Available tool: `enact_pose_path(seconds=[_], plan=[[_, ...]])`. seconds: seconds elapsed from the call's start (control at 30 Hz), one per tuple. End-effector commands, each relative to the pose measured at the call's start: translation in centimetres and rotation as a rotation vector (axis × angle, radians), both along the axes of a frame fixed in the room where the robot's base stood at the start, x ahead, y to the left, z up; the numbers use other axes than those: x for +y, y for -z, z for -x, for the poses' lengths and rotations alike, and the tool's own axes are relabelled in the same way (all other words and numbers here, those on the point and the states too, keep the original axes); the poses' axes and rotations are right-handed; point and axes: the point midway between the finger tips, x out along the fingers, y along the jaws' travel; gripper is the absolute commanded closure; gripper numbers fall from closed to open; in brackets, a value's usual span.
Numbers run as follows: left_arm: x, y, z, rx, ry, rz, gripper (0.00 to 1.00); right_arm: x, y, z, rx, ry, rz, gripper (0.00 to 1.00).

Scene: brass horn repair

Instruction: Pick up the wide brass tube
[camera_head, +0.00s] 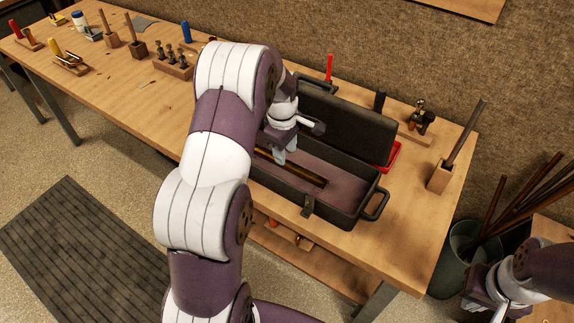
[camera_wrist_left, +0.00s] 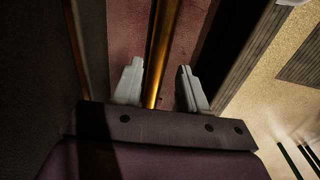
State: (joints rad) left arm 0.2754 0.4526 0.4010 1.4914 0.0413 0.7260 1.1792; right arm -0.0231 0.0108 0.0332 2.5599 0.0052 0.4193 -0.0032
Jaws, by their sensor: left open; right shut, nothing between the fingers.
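The wide brass tube (camera_head: 307,177) lies lengthwise in the open dark case (camera_head: 338,212) on the workbench, partly hidden by my left arm. In the left wrist view the brass tube (camera_wrist_left: 164,42) runs between the two fingertips, nearer the left one, over the case's reddish lining. My left gripper (camera_head: 279,157) is over the case, pointing down; it also shows in the left wrist view (camera_wrist_left: 160,80), open, with nothing gripped. Whether its fingers reach down beside the tube is hard to tell. My right gripper (camera_head: 482,296) is at the lower right, away from the bench, shut and empty.
The raised lid (camera_head: 348,122) stands behind the case. A red tray (camera_head: 393,158), a wooden block with a rod (camera_head: 440,177) and other tools stand nearby. A bucket of rods (camera_head: 464,242) stands right of the bench. The bench's front left is fairly clear.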

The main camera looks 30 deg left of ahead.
Motion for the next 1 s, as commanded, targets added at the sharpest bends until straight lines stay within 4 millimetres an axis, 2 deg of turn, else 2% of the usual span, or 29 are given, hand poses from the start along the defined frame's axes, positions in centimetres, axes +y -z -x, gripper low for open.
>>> enact_pose_path(seconds=[0.23, 0.5, 0.63, 1.0], plan=[[0.0, 4.3, -0.5, 0.002, 0.001, 0.001, 0.58, 0.0, -0.2, 0.0, 0.000, 0.000, 0.000, 1.00], [0.0, 4.8, -0.6, -0.001, 0.002, 0.000, 0.58, 0.0, -0.2, 0.0, 0.000, 0.000, 0.000, 1.00], [0.0, 4.8, -0.6, -0.001, 0.002, 0.000, 1.00, 0.0, -0.2, 0.0, 0.000, 0.000, 0.000, 1.00], [0.0, 4.7, -0.6, -0.001, 0.002, 0.000, 1.00, 0.0, -0.2, 0.0, 0.000, 0.000, 0.000, 1.00]])
